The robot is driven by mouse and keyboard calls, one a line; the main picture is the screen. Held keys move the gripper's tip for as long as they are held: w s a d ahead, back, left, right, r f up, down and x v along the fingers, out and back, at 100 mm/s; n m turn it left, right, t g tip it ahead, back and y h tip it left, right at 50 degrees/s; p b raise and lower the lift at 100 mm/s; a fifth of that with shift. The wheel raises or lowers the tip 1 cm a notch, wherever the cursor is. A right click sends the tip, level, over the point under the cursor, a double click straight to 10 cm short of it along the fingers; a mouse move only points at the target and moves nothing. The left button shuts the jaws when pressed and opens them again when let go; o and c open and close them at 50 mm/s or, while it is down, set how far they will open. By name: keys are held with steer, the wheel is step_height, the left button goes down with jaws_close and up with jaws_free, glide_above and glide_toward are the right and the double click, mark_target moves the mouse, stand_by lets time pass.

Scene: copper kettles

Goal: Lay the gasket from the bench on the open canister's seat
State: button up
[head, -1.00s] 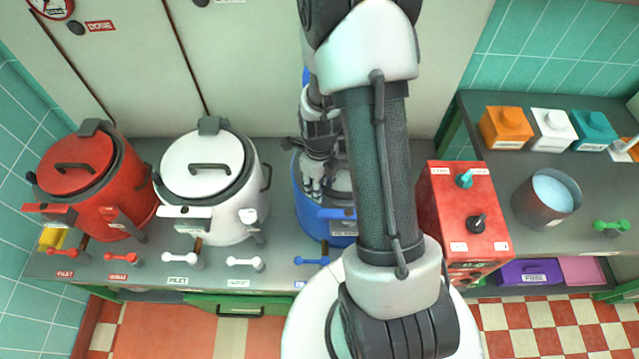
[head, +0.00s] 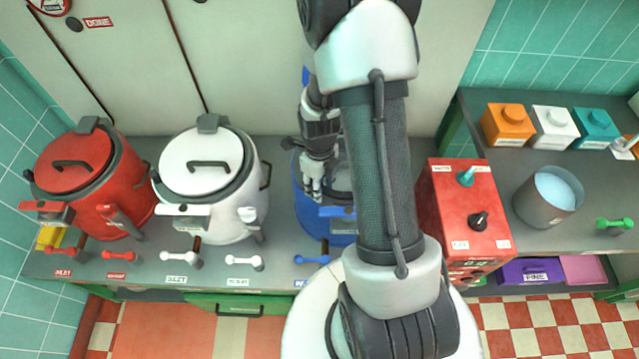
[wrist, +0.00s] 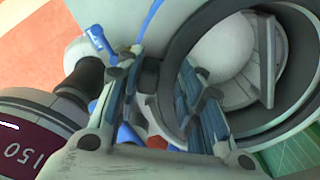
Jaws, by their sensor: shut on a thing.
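The blue canister (head: 308,208) stands on the bench, partly hidden behind my arm in the head view. My gripper (head: 313,187) points down over its top. In the wrist view, my gripper (wrist: 152,80) is closed on a small dark piece between its fingers. A dark grey ring (wrist: 174,66), apparently the gasket, extends right from there, partly behind the right finger. A pale rounded surface and a grey bar show through the ring. I cannot tell whether the ring touches the canister. The seat is not clearly visible.
A white lidded canister (head: 205,190) and a red one (head: 85,185) stand to the left. A red control box (head: 465,215) stands right of my arm. Small coloured handles, including a blue one (head: 312,258), line the front edge. A grey pot (head: 548,197) is further right.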

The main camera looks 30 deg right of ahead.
steer(key=o, duration=1.3)
steer(key=shift+c, duration=0.2)
step_height(320, 180, up, 12)
stand_by(0.3)
